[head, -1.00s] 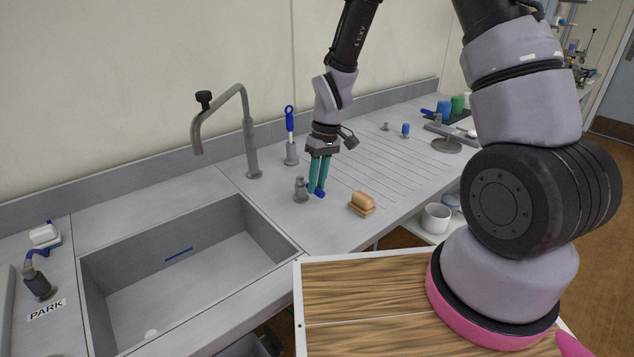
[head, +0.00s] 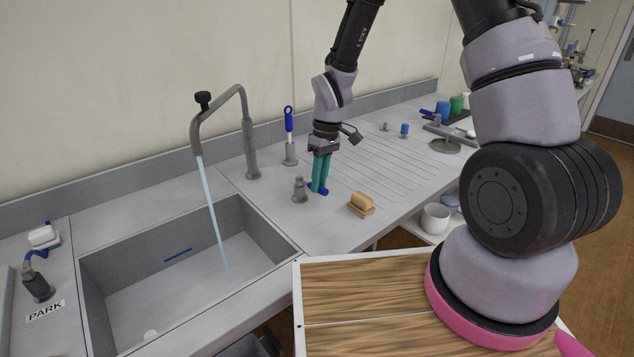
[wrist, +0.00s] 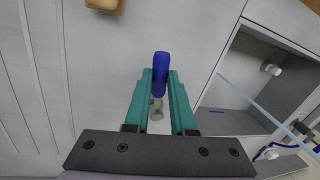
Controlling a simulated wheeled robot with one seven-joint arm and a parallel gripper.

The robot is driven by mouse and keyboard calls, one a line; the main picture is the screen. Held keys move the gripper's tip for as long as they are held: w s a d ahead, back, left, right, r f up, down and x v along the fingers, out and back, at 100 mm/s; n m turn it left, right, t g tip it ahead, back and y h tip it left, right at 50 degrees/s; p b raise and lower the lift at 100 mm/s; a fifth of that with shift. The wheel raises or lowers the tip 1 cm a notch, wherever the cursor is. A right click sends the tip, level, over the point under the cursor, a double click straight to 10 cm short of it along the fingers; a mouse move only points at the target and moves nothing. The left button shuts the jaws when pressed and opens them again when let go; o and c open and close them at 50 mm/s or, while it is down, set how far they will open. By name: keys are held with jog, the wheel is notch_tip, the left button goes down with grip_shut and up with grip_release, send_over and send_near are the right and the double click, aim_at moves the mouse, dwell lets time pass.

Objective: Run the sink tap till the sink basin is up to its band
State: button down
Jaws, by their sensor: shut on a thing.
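The sink tap (head: 249,140) is a grey gooseneck with a black knob on top of its spout. A stream of water (head: 212,215) runs from the spout into the sink basin (head: 120,262). A short blue band (head: 178,255) marks the basin's back wall; the basin floor shows and no clear water level can be made out. My gripper (head: 319,188) has teal fingers shut on a blue lever (wrist: 160,72) beside a small grey post (head: 300,190) on the counter right of the basin. The lever's joint with the post is partly hidden by the fingers.
A wooden brush (head: 361,203) lies just right of my gripper. A blue-handled tool (head: 289,135) stands in a holder behind it. A grey fitting with a blue handle (head: 38,282) stands by the PARK label (head: 46,310). The ribbed drainboard (head: 385,165) is mostly clear.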

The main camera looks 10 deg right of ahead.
jog(key=w+n, duration=0.1)
jog(key=n, duration=0.1)
jog(key=w+d+n, duration=0.1)
jog(key=w+n+h, duration=0.1)
jog(key=n, duration=0.1)
jog(key=shift+d+n, duration=0.25)
jog(key=shift+n, duration=0.05)
jog(key=n, duration=0.1)
jog(key=w+n, duration=0.1)
jog(key=shift+w+d+n+g, duration=0.1)
jog(key=shift+w+n+g, duration=0.1)
jog(key=shift+n+g, duration=0.1)
jog(key=shift+w+n+h, duration=0.25)
jog(key=shift+w+n, duration=0.25)
jog(key=shift+n, duration=0.35)
jog(key=shift+w+n+h, duration=0.25)
jog(key=shift+w+n, duration=0.2)
jog(key=shift+n, duration=0.4)
jog(key=c, duration=0.8)
grip_release()
jog(key=shift+o, duration=0.2)
notch_tip(320, 180, up, 11)
jog(key=w, duration=0.2)
jog(key=shift+a+f, duration=0.2)
jog(key=shift+a, duration=0.15)
